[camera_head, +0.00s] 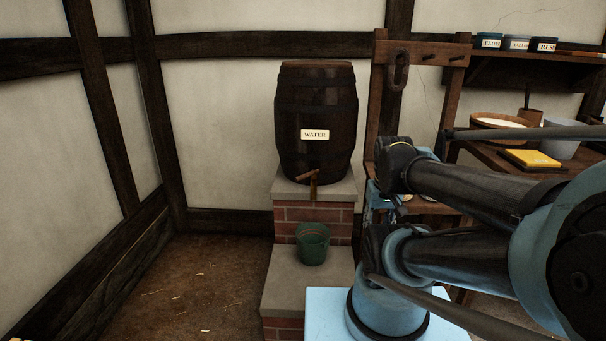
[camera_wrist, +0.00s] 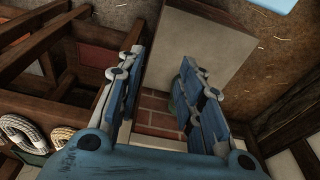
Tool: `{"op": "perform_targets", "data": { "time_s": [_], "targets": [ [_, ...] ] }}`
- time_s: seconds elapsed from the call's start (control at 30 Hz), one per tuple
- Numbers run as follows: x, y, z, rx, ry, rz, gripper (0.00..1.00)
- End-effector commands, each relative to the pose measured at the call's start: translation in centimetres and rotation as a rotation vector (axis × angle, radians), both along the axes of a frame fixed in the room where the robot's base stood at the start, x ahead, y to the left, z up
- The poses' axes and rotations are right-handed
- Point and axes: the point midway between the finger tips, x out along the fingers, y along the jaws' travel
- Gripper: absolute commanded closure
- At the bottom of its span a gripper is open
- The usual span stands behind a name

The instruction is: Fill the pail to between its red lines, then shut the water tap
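The water barrel (camera_head: 316,112), dark wood with a "WATER" label, lies upright on a brick stand. Its wooden tap (camera_head: 314,187) sticks out low at the front, with a handle (camera_head: 306,175) lying across its top. No water stream shows. In the wrist view my gripper (camera_wrist: 162,61) is open and empty, above the step. A sliver of the pail (camera_wrist: 176,97) shows there, mostly hidden by the right finger.
The stone step (camera_head: 287,285) has bare room around the pail. A wooden rack (camera_head: 378,70) with an iron link stands right of the barrel. A workbench with a bowl (camera_head: 500,121), a yellow block (camera_head: 531,159) and a pale cup lies farther right.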

Motion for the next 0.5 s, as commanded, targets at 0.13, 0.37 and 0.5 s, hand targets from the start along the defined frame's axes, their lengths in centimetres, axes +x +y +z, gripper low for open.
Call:
{"op": "perform_targets", "data": {
  "time_s": [0.13,0.37,0.5],
  "targets": [
    [-0.2,0.2,1.4,0.005,-0.007,-0.017,0.66],
    [3.7,1.7,6.1,0.034,0.021,-0.121,0.66],
    [6.9,3.1,9.2,0.052,0.042,-0.208,0.66]
  ]
}}
